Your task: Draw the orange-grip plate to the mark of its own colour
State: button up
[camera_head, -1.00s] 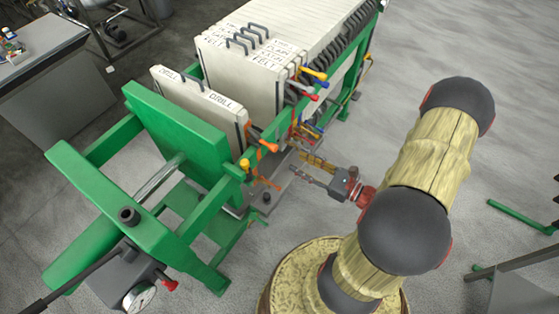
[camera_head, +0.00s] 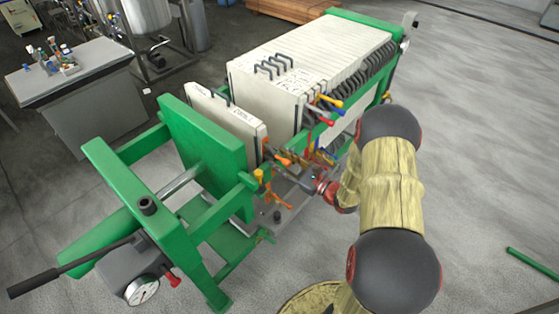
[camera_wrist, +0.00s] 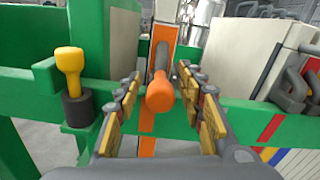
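The orange grip (camera_wrist: 160,95) points at the wrist camera, between the two spread fingers of my gripper (camera_wrist: 165,108), with gaps showing on both sides. In the head view the grip (camera_head: 283,161) is at the near side of a lone white plate (camera_head: 222,112), which stands apart from the thick plate pack. My gripper (camera_head: 287,172) is beside the rail there, partly hidden by clutter. An orange stripe (camera_wrist: 147,146) shows on the green rail below the grip in the wrist view.
A yellow knob (camera_wrist: 70,72) on a dark base stands left of my fingers. The white plate pack (camera_head: 300,70) with several coloured grips is to the right. The green end plate (camera_head: 200,140) is left of the lone plate.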

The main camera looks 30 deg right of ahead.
jog(key=shift+w+a, duration=0.1)
jog(key=shift+w, duration=0.2)
jog(key=shift+c, duration=0.2)
grip_shut()
dwell(0.6)
